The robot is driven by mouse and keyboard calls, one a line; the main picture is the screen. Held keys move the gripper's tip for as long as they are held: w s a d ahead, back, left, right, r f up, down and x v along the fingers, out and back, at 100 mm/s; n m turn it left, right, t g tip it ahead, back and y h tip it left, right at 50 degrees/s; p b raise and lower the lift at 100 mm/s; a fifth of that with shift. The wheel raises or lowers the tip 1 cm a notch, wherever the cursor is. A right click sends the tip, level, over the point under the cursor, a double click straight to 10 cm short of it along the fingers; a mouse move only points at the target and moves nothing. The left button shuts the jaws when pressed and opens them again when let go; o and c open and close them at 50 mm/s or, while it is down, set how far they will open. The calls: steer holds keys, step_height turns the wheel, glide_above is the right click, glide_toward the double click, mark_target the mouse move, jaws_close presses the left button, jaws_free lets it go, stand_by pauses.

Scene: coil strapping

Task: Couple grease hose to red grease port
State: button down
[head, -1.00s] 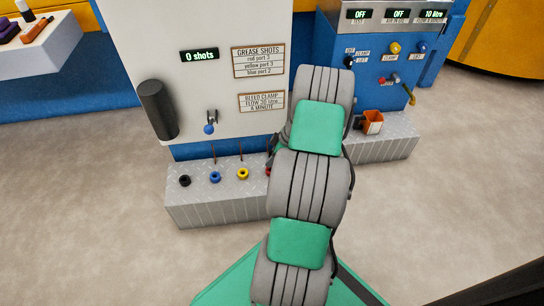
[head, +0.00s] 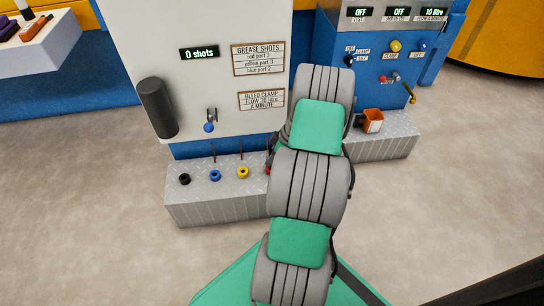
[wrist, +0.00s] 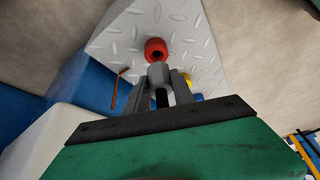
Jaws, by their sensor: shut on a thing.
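The red grease port (wrist: 156,48) is a red ring with a dark hole on the tread-plate step in the wrist view. In the head view only a sliver of it (head: 267,170) shows beside my arm. My gripper (wrist: 162,78) is shut on the grey end of the grease hose (wrist: 158,73). The hose end lies just below the red port in the wrist view, very close to it; I cannot tell whether they touch. My arm hides the gripper and the hose in the head view.
On the step (head: 200,205) stand a black port (head: 185,180), a blue port (head: 215,175) and a yellow port (head: 243,173). Thin rods stand behind them, one orange (wrist: 115,92). A white panel (head: 150,60) reads "0 shots". An orange cup (head: 372,122) sits at right.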

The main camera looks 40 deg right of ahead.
steer(key=shift+f, duration=0.15)
steer(key=shift+f+b, duration=1.25)
steer(key=shift+f, duration=0.25)
steer(key=c, duration=1)
jaws_free()
